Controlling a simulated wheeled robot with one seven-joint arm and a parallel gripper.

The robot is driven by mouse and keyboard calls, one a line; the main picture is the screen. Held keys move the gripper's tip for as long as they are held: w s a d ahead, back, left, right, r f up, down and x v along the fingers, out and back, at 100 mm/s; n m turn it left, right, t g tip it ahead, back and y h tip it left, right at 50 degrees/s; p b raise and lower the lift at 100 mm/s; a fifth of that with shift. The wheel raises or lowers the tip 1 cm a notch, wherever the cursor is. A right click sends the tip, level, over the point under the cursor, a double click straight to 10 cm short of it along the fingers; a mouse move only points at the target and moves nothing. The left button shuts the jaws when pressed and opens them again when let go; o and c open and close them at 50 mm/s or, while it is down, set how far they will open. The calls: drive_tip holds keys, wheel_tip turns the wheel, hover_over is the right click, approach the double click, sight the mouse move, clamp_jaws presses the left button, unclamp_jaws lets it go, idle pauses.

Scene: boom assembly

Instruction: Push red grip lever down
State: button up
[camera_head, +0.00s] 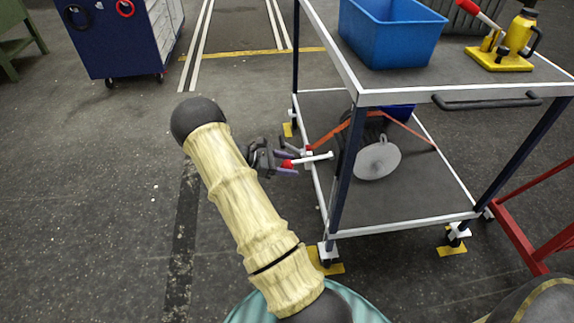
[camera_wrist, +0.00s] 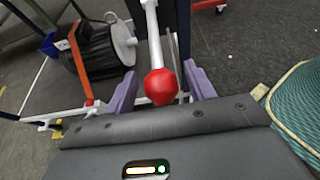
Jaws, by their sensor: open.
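A white lever with a red ball grip (camera_wrist: 161,86) points toward my wrist camera. It also shows in the head view as a white bar (camera_head: 318,158) with a red end, at the left side of the cart's lower shelf. My gripper (camera_head: 288,163) is open, with purple fingers on either side of the red grip. In the wrist view the grip sits between the fingers (camera_wrist: 162,72), with a visible gap on each side. I cannot tell whether anything touches. An orange strap (camera_wrist: 78,62) runs over a dark drum-like object (camera_wrist: 100,52) beside the lever.
The cart (camera_head: 400,226) has a dark post close to the lever. Its top shelf carries a blue bin (camera_head: 390,38) and a yellow jack (camera_head: 510,50) with a red-and-white handle. A blue cabinet (camera_head: 105,45) stands at the back left. The floor left of the cart is clear.

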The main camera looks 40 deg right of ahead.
clamp_jaws()
drive_tip(key=shift+f, duration=0.1)
